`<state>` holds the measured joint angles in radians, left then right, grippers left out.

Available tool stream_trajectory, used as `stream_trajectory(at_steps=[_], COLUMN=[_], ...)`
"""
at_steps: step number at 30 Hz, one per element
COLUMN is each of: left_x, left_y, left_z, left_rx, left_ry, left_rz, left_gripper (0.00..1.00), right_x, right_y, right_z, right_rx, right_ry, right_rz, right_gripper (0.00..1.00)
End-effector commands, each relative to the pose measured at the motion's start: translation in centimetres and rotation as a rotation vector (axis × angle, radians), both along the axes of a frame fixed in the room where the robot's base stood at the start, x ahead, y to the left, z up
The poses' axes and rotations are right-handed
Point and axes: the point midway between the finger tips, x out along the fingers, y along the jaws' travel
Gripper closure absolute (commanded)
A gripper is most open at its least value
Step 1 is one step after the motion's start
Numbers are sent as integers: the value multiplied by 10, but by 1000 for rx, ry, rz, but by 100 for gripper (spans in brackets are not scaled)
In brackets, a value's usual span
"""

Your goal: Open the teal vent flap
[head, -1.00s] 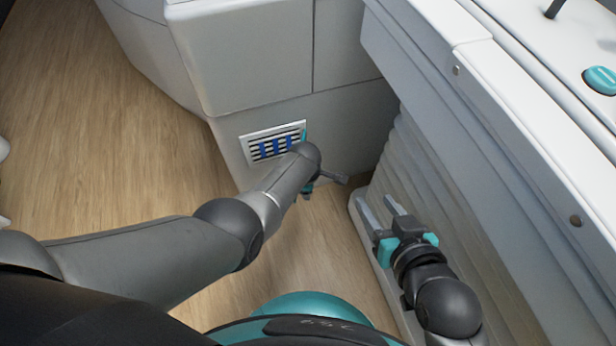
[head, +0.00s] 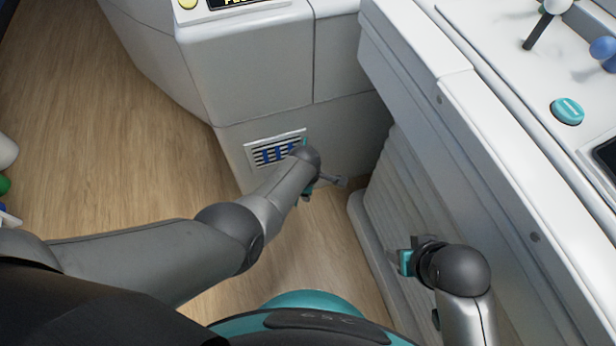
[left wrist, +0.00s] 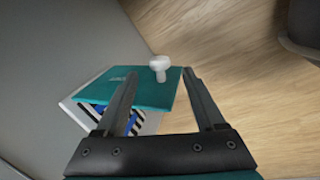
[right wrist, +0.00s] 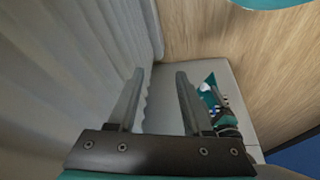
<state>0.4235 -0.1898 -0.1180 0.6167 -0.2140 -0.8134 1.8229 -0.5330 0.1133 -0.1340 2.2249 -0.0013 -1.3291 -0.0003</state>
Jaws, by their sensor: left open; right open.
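The teal vent flap (left wrist: 120,86) stands swung out from its white-framed grille (head: 265,147), whose dark slats and blue strips show. A white knob (left wrist: 158,66) sits on the flap. My left gripper (left wrist: 160,74) is open, its fingers on either side of the flap and knob in the left wrist view; I cannot tell whether they touch. In the head view my left wrist hides most of the flap. My right gripper (right wrist: 160,72) is open and empty beside the ribbed white side panel. The right wrist view also shows the knob (right wrist: 204,88) and part of the flap.
The grille is low on a white cabinet (head: 255,75). A white bench-like console (head: 415,45) with a teal button (head: 567,110) stands on the right, above the ribbed panel (head: 410,190).

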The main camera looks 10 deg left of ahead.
Motion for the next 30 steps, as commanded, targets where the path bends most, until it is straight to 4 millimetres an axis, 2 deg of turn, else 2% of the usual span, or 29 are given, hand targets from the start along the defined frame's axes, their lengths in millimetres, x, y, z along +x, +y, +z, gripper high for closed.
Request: stream_trajectory(at_steps=[9,15,27,30], left_x=[-4,-6,-6,-7], left_y=[0,0,0,1], left_z=[16,21,21,21], left_rx=[-1,-1,-1,0], left_ry=[0,1,1,1], left_rz=[0,1,1,-1], left_gripper=[29,29,29,38], right_x=[-7,-12,-13,-13], right_y=[0,0,-1,-1], right_z=[-37,-52,-57,-57], right_rx=[-5,-7,-7,-7], right_ry=[51,69,75,75], right_rz=[4,5,5,5], right_gripper=[50,50,50,50])
